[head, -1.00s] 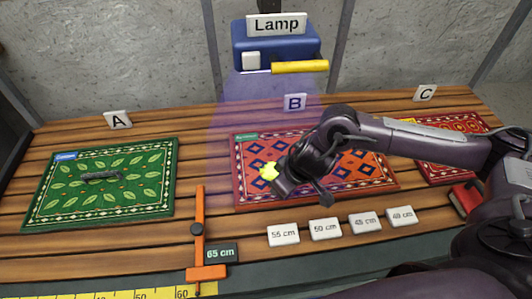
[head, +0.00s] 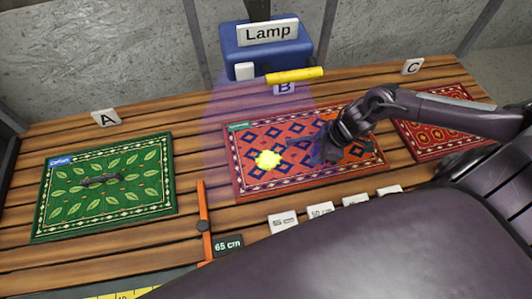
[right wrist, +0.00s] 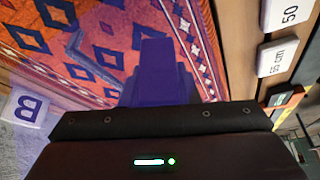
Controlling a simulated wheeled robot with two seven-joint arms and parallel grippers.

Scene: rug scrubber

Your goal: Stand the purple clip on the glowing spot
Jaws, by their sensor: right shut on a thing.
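Whether the clip touches the rug I cannot tell. My left gripper is not in view.
A blue lamp (head: 265,50) with a yellow bar stands behind the rug. Length cards (head: 283,222) line the front. A green rug (head: 150,200) lies left, another red rug (head: 405,135) right.

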